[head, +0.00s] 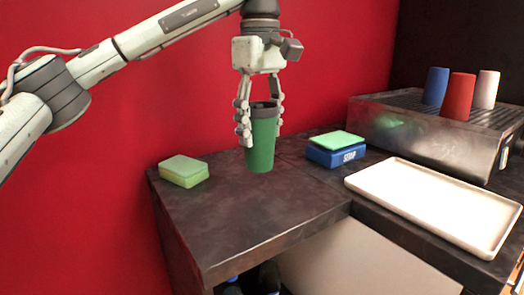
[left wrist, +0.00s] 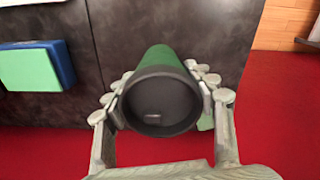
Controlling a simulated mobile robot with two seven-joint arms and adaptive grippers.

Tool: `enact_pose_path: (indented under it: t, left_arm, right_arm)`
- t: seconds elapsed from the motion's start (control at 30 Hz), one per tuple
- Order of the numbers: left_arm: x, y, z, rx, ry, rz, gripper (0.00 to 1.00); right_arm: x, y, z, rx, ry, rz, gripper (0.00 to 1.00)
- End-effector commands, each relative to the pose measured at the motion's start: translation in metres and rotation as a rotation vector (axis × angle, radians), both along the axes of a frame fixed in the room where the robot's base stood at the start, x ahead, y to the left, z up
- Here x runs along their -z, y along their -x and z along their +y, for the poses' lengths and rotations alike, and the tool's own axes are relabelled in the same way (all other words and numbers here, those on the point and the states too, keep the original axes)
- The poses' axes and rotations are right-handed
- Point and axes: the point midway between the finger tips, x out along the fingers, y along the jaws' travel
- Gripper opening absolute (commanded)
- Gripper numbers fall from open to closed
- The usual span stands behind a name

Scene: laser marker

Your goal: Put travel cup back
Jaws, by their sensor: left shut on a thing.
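A green travel cup (head: 261,145) with a black lid stands upright at the back of the dark counter (head: 262,212). My left gripper (head: 259,118) comes down from above and is shut on the cup near its lid. In the left wrist view, the black lid (left wrist: 160,104) faces the camera and the fingers press on both sides of the cup. I cannot tell whether the cup's base touches the counter. My right gripper is not in view.
A green sponge (head: 184,171) lies left of the cup. A blue box with a green top (head: 336,150) is to its right. A white tray (head: 435,205) lies further right. Blue, red (head: 458,95) and white cups stand on a metal machine (head: 425,125) behind it. The front counter is clear.

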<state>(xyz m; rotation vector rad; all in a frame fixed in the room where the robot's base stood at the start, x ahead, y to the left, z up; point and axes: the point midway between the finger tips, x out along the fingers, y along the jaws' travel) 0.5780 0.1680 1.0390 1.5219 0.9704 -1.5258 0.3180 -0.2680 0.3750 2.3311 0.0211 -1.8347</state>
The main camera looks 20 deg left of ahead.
Motion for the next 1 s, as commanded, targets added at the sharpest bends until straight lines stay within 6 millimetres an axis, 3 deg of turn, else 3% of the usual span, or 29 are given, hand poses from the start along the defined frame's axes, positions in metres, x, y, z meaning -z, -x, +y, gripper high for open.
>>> enact_pose_path:
  t: [0.17, 0.43, 0.8, 0.83, 1.0]
  left_arm:
    - [0.008, -0.006, -0.002, 0.001, 0.0, 0.0, 0.44]
    - [0.042, -0.006, -0.002, -0.001, 0.0, -0.001, 0.44]
    - [0.047, -0.006, -0.002, -0.001, 0.0, -0.001, 0.44]
    - [0.048, -0.006, -0.002, -0.001, 0.0, -0.001, 0.57]
    - [0.047, -0.006, -0.002, -0.001, 0.0, -0.001, 0.77]
  right_arm:
    - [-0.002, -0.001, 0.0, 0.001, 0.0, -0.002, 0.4]
    - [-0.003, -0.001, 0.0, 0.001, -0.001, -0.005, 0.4]
    - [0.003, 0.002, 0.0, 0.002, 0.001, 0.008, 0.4]
    - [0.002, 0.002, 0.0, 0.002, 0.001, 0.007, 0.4]
    - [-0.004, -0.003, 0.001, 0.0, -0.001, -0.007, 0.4]
